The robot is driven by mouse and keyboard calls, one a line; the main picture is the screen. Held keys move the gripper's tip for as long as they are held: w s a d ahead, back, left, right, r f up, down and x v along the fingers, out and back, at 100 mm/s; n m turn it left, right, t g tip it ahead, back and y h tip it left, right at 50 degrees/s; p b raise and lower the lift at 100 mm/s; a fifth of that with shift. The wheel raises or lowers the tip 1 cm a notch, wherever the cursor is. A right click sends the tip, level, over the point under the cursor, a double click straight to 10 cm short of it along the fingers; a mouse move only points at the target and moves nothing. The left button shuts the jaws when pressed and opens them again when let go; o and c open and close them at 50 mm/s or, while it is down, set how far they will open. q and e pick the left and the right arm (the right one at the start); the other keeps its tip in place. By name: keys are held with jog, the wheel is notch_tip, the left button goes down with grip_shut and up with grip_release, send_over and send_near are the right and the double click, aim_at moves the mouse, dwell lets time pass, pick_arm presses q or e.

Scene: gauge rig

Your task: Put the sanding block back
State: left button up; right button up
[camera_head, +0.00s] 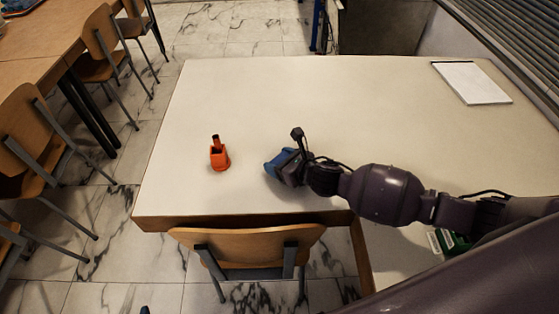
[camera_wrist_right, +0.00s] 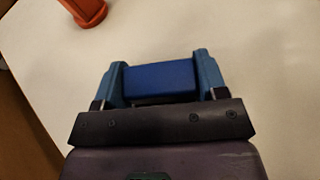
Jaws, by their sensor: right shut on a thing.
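My right gripper (camera_head: 277,163) is over the white table (camera_head: 235,100), near its front edge. It is shut on a dark blue block (camera_wrist_right: 159,78), which sits between the two lighter blue fingers in the right wrist view; I take it for the sanding block. I cannot tell whether the block touches the table. An orange holder (camera_head: 219,158) with a dark upright piece stands on the table left of the gripper, apart from it. Part of the holder shows at the top left of the right wrist view (camera_wrist_right: 85,10).
A white pad (camera_head: 472,83) lies at the table's back right. A green object (camera_head: 453,241) is partly hidden by my right arm. A wooden chair (camera_head: 248,243) stands at the front edge. The table's middle and back left are clear.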

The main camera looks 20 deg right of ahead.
jog(key=shift+f, duration=0.1)
jog(key=o, duration=0.9)
pick_arm(q)
jog(key=shift+s+f, duration=0.15)
pick_arm(e)
jog(key=shift+o, duration=0.6)
jog(key=shift+s+d+r, duration=0.1)
jog(key=shift+r, duration=0.1)
jog(key=p+v, duration=0.1)
jog(key=v, duration=0.9)
jog(key=shift+s+d+r+p, duration=0.1)
jog(key=shift+s+r+p, duration=0.05)
jog(key=shift+s+p, duration=0.2)
jog(key=shift+s+d+r, duration=0.15)
jog(key=shift+s+d, duration=0.1)
jog(key=shift+s, duration=0.15)
pick_arm(q)
jog(key=shift+s+a+r, duration=0.2)
jog(key=shift+s+r, duration=0.2)
jog(key=shift+s, duration=0.05)
jog(key=shift+w+r, duration=0.1)
